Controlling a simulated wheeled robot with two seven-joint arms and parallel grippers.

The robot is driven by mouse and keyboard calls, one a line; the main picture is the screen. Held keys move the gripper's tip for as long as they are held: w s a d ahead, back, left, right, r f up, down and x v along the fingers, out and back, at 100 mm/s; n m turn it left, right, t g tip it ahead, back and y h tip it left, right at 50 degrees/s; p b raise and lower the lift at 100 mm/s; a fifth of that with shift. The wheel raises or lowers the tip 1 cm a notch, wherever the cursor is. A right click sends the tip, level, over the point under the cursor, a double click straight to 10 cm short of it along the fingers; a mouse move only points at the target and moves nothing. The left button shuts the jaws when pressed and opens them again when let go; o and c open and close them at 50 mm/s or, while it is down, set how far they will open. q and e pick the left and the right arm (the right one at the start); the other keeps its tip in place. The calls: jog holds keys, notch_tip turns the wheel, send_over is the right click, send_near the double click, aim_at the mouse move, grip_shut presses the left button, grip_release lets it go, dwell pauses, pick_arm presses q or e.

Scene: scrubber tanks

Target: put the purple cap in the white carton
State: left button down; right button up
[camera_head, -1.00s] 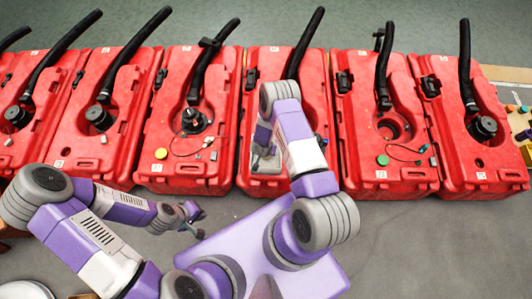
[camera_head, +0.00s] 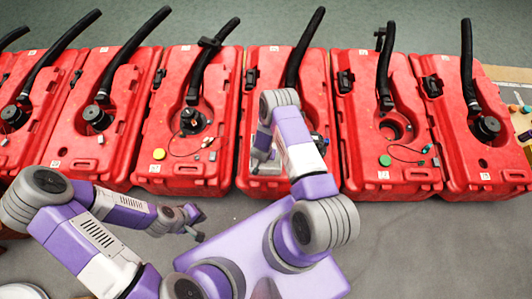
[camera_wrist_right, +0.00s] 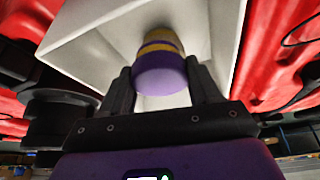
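In the right wrist view, the purple cap (camera_wrist_right: 160,79) with yellow bands is between the two fingers of my right gripper (camera_wrist_right: 161,82). The fingers appear to touch it on both sides. The white carton (camera_wrist_right: 85,47) is right behind the cap, its pale walls around it; whether the cap touches the carton's floor I cannot tell. In the head view my right arm mostly hides the right gripper, and I cannot make out the cap or carton clearly. My left gripper (camera_head: 200,224) is low at left centre, its fingers apart and empty, over grey floor.
A row of red tanks (camera_head: 190,118) with black hoses stands across the back. A yellow cap (camera_head: 159,154) and a green cap (camera_head: 385,160) lie on two of them. A board with small coloured items is at the far right. Grey floor (camera_head: 420,245) is clear at front right.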

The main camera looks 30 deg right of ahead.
jog(key=o, duration=0.5)
jog(key=shift+r, duration=0.15)
jog(key=shift+r+p, duration=0.25)
jog(key=shift+p, duration=0.1)
jog(key=p+v, duration=0.5)
jog(key=v, duration=0.7)
jog(key=s+a+r+n+g+y, duration=0.1)
jog(key=s+a+r+n+y, duration=0.1)
jog(key=s+a+r, duration=0.2)
jog(key=s+a+r+n+g+y, duration=0.1)
jog(key=s+a+r+n+y, duration=0.1)
jog(key=s+a+r+y, duration=0.1)
jog(key=s+a+r+n+g+y, duration=0.1)
jog(key=s+a+r+n+y, duration=0.1)
jog(key=s+a+r, duration=0.2)
jog(key=shift+s+a+r, duration=0.15)
jog(key=shift+s+a, duration=0.4)
jog(key=shift+s+a+r, duration=0.2)
jog(key=shift+s+a, duration=0.3)
